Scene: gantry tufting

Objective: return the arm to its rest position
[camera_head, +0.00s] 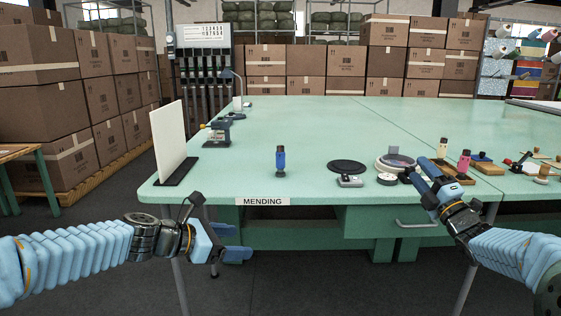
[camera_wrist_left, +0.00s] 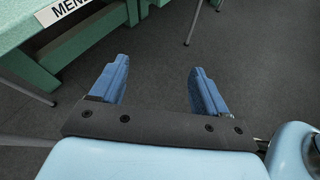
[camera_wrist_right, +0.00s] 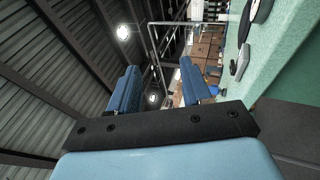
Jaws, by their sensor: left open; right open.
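My left gripper (camera_head: 236,242) is in front of the green table's near edge at the left, below the tabletop. In the left wrist view its two blue fingers (camera_wrist_left: 155,85) are apart with nothing but floor between them. My right gripper (camera_head: 422,180) is at the table's front edge toward the right, raised and close to the small items there. In the right wrist view its fingers (camera_wrist_right: 165,88) are apart and empty, pointing toward the ceiling and far shelves.
Stacked boxes (camera_head: 40,100) stand left. Dark floor (camera_head: 330,285) lies open in front.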

